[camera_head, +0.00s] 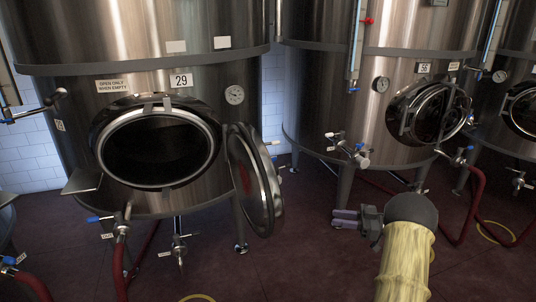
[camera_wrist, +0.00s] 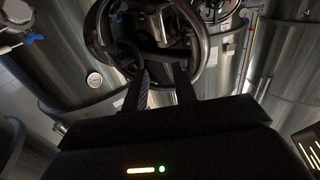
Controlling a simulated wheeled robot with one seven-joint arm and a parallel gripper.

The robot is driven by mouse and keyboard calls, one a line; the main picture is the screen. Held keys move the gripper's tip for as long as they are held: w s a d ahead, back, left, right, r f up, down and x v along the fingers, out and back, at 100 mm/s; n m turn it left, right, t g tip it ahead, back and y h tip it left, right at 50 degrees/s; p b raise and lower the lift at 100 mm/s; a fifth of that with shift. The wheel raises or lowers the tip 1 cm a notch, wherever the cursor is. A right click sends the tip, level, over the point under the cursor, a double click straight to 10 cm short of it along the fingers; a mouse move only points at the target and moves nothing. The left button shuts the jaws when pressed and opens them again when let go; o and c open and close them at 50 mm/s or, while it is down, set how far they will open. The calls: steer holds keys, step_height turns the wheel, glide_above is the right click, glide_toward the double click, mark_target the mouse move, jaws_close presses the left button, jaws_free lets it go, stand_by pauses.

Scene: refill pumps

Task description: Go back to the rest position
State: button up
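My gripper (camera_head: 345,218) is at the lower right of the head view, in front of the right-hand tanks and above the dark red floor. My yellow-sleeved arm comes in from the bottom edge. In the wrist view the two fingers of my gripper (camera_wrist: 160,88) show apart, with a gap between them and nothing held. A round tank hatch (camera_wrist: 150,40) lies beyond the fingertips there. I cannot tell whether they touch anything, but the head view shows free space around them.
Tank 29 (camera_head: 65,90) has an open round manway, its door (camera_head: 256,180) swung out to the right. Another tank (camera_head: 320,85) with a round hatch (camera_head: 430,112) stands to the right. Valves (camera_head: 350,150) and red hoses (camera_head: 475,205) are near my arm. The middle floor (camera_head: 290,250) is clear.

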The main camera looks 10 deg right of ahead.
steer(key=w+a+r+m+t+h, duration=0.6)
steer(key=w+r+t+h, duration=0.1)
steer(key=w+h, duration=0.25)
steer(key=s+a+f+m+g+h, duration=0.25)
steer(key=s+a+g, duration=0.2)
steer(key=s, duration=0.65)
steer(key=s+a+f+m+g+h, duration=0.25)
steer(key=s+a, duration=0.25)
steer(key=s, duration=0.6)
steer(key=s+a+f+m+g+h, duration=0.25)
steer(key=s+a+g, duration=0.25)
steer(key=s, duration=0.7)
steer(key=w+p+v, duration=0.3)
steer(key=p+v, duration=1.2)
steer(key=p, duration=0.1)
steer(key=shift+w+d+r+y, duration=0.3)
steer(key=shift+d+r, duration=0.05)
steer(key=shift+d, duration=0.3)
steer(key=shift+w, duration=0.1)
